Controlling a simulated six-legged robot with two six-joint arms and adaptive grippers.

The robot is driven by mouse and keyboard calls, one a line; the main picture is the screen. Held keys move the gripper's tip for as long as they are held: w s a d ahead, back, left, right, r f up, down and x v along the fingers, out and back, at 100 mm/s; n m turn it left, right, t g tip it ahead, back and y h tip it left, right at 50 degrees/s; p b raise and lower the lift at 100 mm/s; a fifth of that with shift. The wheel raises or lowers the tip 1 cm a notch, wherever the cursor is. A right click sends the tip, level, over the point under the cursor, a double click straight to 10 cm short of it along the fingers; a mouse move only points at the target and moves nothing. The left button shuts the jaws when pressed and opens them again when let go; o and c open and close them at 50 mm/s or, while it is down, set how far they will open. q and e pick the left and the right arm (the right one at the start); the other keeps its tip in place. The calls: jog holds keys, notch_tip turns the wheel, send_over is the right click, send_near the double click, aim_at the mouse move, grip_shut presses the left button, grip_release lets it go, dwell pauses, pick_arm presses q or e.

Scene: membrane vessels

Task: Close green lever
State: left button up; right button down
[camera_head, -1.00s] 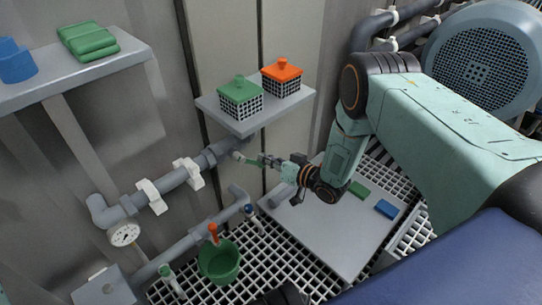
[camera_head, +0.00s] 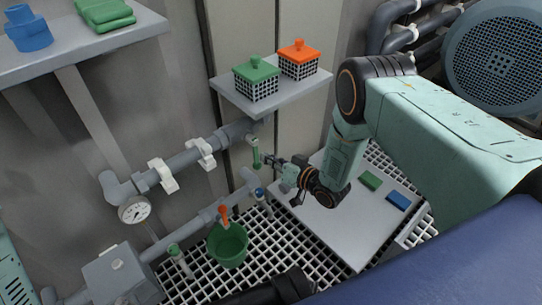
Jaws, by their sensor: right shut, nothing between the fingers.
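A green lever (camera_head: 256,153) stands roughly upright in the picture near the right end of the upper grey pipe (camera_head: 190,157). My right gripper (camera_head: 270,161) is just to the right of this lever, shut and empty. Its fingertips are very close to the lever; I cannot tell whether they touch. A second small green-topped handle (camera_head: 174,250) is on the lower pipe at the lower left. My left gripper is out of view.
An orange handle (camera_head: 225,213) is above a green bucket (camera_head: 228,246), and a blue handle (camera_head: 260,193) is near the gripper. A shelf (camera_head: 235,97) with green-lidded and orange-lidded baskets overhangs the lever. A grey plate (camera_head: 325,225) lies on the grating.

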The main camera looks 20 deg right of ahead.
jog(key=shift+a, duration=0.15)
jog(key=shift+s, duration=0.15)
dwell(0.5)
jog(key=v, duration=1.1)
jog(key=shift+s, duration=0.35)
